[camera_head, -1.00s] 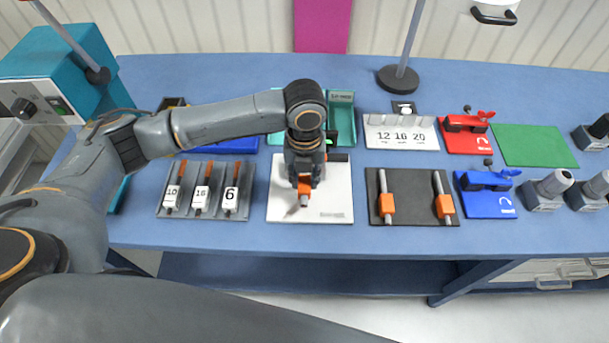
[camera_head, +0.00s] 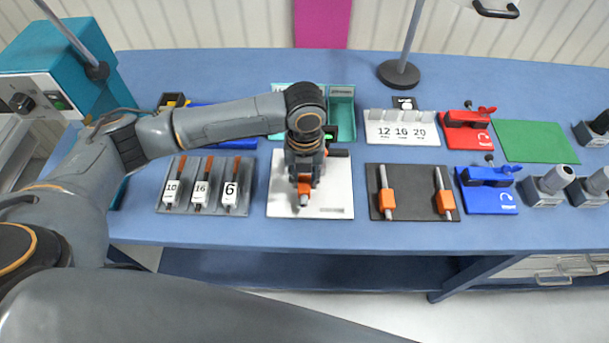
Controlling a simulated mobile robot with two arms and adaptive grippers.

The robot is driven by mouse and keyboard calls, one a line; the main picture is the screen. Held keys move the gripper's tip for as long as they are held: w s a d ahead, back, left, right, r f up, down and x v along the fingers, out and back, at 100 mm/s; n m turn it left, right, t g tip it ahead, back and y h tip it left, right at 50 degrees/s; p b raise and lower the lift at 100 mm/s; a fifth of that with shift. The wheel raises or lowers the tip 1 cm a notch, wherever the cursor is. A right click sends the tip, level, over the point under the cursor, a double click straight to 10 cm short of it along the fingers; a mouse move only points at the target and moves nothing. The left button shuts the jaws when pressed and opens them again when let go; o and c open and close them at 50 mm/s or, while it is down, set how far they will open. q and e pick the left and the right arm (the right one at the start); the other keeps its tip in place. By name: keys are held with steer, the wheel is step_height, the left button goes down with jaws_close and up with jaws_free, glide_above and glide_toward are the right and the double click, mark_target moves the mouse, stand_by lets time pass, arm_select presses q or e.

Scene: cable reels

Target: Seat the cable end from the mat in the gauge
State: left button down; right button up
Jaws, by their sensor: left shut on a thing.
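My left gripper (camera_head: 304,184) hangs over the white board (camera_head: 335,198). It is shut on a small piece with an orange body and grey tip (camera_head: 304,198), probably the cable end. The fingers hide part of this piece, and I cannot tell whether its tip touches the board. A white block marked 12, 16 and 20 (camera_head: 402,140), perhaps the gauge, stands behind and to the right, with open slots along its top. A bare green mat (camera_head: 536,142) lies further right. My right gripper is not in view.
A dark mat (camera_head: 412,209) with two grey rods in orange blocks lies right of the board. A grey rack (camera_head: 180,209) of numbered tools is left. A teal bin (camera_head: 342,104) stands behind my wrist. Red (camera_head: 466,132) and blue (camera_head: 490,198) clamps and a lamp base (camera_head: 398,74) stand right.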

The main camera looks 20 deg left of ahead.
mark_target(305, 181)
arm_select(q)
steer(key=shift+f, duration=0.1)
steer(key=shift+f, duration=0.8)
steer(key=c, duration=1)
jaws_free()
steer(key=shift+r, duration=0.1)
step_height(305, 181, up, 12)
steer(key=shift+f, duration=0.1)
